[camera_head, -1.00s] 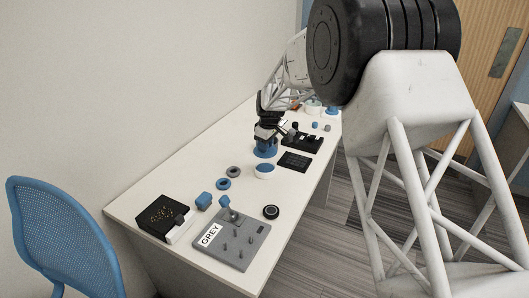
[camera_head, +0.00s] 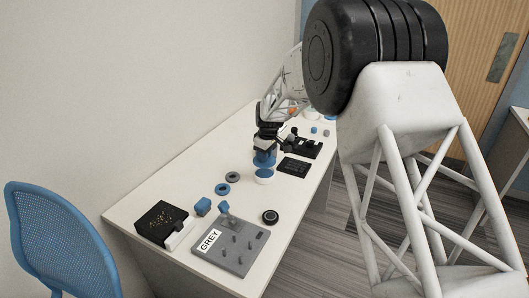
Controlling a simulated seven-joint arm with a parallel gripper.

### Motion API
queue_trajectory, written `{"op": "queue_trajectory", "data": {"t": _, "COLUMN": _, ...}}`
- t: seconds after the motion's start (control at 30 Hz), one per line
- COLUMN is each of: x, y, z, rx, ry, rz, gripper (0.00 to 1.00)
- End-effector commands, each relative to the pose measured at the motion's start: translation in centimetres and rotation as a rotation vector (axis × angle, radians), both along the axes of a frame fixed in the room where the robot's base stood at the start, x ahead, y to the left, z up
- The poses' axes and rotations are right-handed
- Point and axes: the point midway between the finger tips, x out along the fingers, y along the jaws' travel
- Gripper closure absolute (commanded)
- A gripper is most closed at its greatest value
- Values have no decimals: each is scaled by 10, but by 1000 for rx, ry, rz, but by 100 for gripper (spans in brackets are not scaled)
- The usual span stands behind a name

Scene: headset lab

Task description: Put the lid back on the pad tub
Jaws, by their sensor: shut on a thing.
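My gripper (camera_head: 265,147) is over the far half of the white desk, pointing down. It is shut on a blue round piece (camera_head: 264,159), which appears to be the lid. A small white tub (camera_head: 263,180) with blue in its top stands just below and in front of this piece in the picture. The lid looks very close to the tub, but I cannot tell whether they touch. The fingertips are small and partly hidden.
A black flat pad (camera_head: 293,167) and a black rack (camera_head: 306,148) lie right of the tub. A blue chair (camera_head: 60,240) stands left.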

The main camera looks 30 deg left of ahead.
Motion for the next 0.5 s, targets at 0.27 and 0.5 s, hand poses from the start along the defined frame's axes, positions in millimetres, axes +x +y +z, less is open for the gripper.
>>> {"op": "queue_trajectory", "data": {"t": 0.27, "x": 0, "y": 0, "z": -20, "rx": 0, "ry": 0, "rz": 0, "gripper": 93}}
{"op": "queue_trajectory", "data": {"t": 0.5, "x": 0, "y": 0, "z": -34, "rx": 1, "ry": -1, "rz": 0, "gripper": 93}}
